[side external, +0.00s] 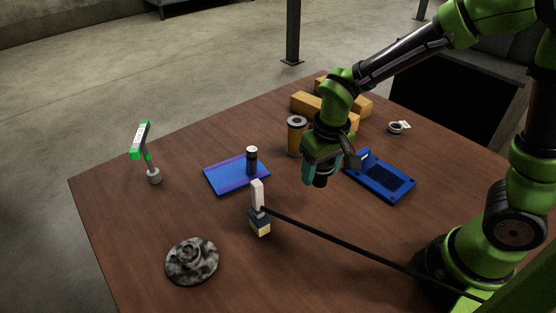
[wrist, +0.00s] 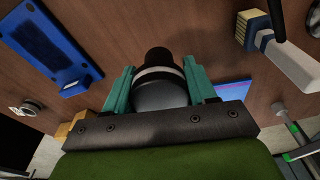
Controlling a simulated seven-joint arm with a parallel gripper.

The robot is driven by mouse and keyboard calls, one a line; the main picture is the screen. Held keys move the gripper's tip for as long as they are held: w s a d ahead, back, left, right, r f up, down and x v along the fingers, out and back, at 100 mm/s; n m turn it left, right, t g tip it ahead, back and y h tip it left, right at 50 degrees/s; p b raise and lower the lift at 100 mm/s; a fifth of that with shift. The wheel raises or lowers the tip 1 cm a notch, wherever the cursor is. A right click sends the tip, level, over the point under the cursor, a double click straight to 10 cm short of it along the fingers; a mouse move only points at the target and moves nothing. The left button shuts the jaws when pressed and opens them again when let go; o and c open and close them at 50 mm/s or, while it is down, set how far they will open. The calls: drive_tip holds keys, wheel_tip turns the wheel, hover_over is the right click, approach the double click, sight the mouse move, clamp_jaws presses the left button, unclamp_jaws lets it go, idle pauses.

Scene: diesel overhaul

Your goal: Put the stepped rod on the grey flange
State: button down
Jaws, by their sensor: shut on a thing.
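The stepped rod (wrist: 160,88) is between the teal fingers of my gripper (wrist: 158,80) in the wrist view. It has a wide dark grey body, a pale band and a narrower black end. In the side external view my gripper (side external: 314,174) holds the rod (side external: 321,181) above the table, apart from the surface, and fingers hide part of it. The grey flange (side external: 191,260), a mottled disc with a raised hub, lies on the table at the front left, well away from my gripper.
A dark bottle (side external: 251,162) stands on a blue booklet (side external: 225,178). A blue tray (side external: 380,182), tan cylinder (side external: 297,140) and green-headed tool (side external: 142,142) stand around. Table beside the flange is clear.

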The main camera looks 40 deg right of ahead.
drive_tip(key=s+a+r+n, duration=0.1)
drive_tip(key=s+a, duration=0.2)
drive_tip(key=a, duration=0.6)
drive_tip(key=s+a+r+n, duration=0.1)
drive_tip(key=s+a, duration=0.2)
drive_tip(key=a, duration=0.7)
drive_tip(key=m, duration=0.2)
hover_over(186, 246)
drive_tip(key=shift+s+f, duration=0.35)
drive_tip(key=shift+f, duration=0.3)
drive_tip(key=shift+w+a+f, duration=0.1)
drive_tip(key=shift+f, duration=1.65)
drive_tip(key=shift+f, duration=0.15)
drive_tip(key=shift+c, duration=1.8)
unclamp_jaws()
drive_tip(key=shift+f, duration=0.1)
